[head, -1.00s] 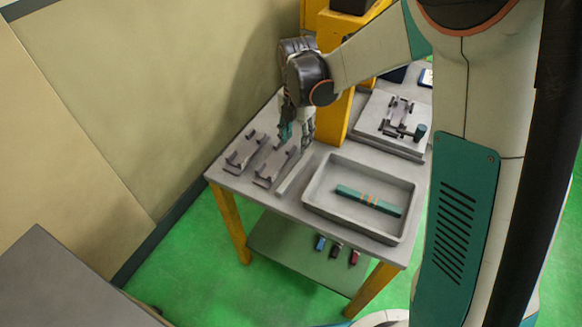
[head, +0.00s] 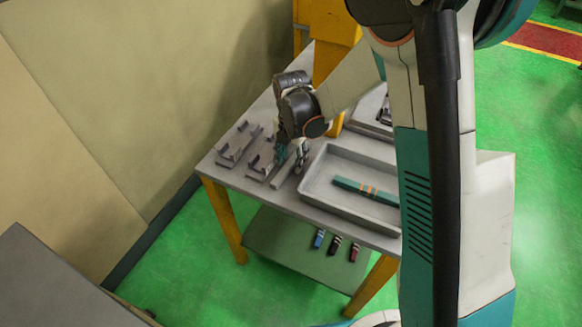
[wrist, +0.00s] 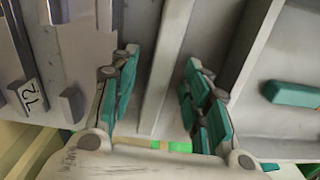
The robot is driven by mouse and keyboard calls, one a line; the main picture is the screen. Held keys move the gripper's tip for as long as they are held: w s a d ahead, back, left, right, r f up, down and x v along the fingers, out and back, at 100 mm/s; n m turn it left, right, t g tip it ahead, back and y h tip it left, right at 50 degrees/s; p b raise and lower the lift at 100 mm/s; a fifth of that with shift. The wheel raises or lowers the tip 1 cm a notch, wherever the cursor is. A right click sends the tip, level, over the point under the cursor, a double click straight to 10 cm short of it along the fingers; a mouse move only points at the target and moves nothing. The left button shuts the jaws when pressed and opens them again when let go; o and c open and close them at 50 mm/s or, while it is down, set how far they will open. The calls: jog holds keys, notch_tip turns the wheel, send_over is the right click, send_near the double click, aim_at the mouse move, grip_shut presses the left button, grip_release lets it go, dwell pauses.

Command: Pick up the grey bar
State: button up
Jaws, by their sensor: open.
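The grey bar (head: 282,176) lies on the table between a fixture and the grey tray. In the wrist view the long grey bar (wrist: 167,60) runs lengthwise between my two fingers. My gripper (head: 292,160) is low over the bar, pointing down. In the wrist view my gripper (wrist: 160,75) is open, with teal finger pads on either side of the bar and visible gaps to it. The far part of the bar is hidden behind my gripper in the head view.
The grey tray (head: 313,203), right of the bar, holds a teal bar (head: 366,190) with orange bands. Two bracket fixtures (head: 238,146) (head: 262,166) stand to the left. A yellow column (head: 328,35) rises behind. Several small coloured items (head: 335,245) sit on the lower shelf.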

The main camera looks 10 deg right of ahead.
grip_shut()
dwell(0.4)
